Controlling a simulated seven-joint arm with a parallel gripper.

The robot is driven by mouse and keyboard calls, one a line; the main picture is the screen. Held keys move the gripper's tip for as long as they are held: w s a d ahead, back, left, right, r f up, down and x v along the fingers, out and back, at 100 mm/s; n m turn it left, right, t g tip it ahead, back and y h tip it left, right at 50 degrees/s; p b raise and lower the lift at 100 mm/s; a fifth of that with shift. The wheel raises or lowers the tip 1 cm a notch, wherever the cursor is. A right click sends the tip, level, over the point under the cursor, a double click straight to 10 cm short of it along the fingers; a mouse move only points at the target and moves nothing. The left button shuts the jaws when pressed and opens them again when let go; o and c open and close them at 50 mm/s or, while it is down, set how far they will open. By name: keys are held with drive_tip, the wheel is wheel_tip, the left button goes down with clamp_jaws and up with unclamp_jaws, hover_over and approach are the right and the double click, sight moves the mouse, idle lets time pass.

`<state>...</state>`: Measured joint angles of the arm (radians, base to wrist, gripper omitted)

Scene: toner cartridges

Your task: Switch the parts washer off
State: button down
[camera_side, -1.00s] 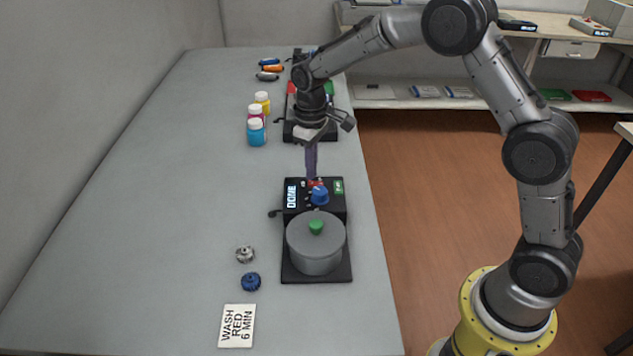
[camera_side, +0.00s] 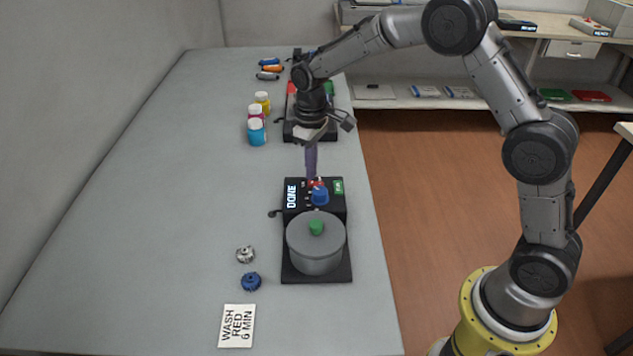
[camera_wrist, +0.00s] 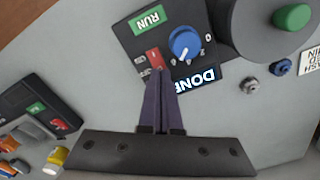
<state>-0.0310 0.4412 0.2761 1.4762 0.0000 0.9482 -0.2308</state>
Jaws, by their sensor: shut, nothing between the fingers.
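The parts washer is a black unit (camera_side: 342,274) with a grey lidded tank (camera_side: 316,249) and a green lid knob (camera_side: 316,227). Its panel carries a lit DONE display (camera_side: 291,196), a blue dial (camera_side: 320,196), a green RUN label (camera_side: 338,187) and a red switch (camera_wrist: 153,60). My gripper (camera_side: 311,178) points down at the panel, its purple fingers together and empty. In the wrist view my gripper's tips (camera_wrist: 160,72) are at the red switch's near edge and cover part of it. Whether they touch it I cannot tell.
A second black unit (camera_side: 325,135) stands behind, partly hidden by my arm. Bottles (camera_side: 257,132) are left of it. A silver gear-like part (camera_side: 245,255), a blue one (camera_side: 251,281) and a WASH RED 6 MIN card (camera_side: 237,326) lie front left. The left tabletop is clear.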

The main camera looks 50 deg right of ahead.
sight(311, 182)
drive_tip(key=shift+f, duration=1.05)
idle(0.9)
drive_tip(key=shift+r, duration=3.6)
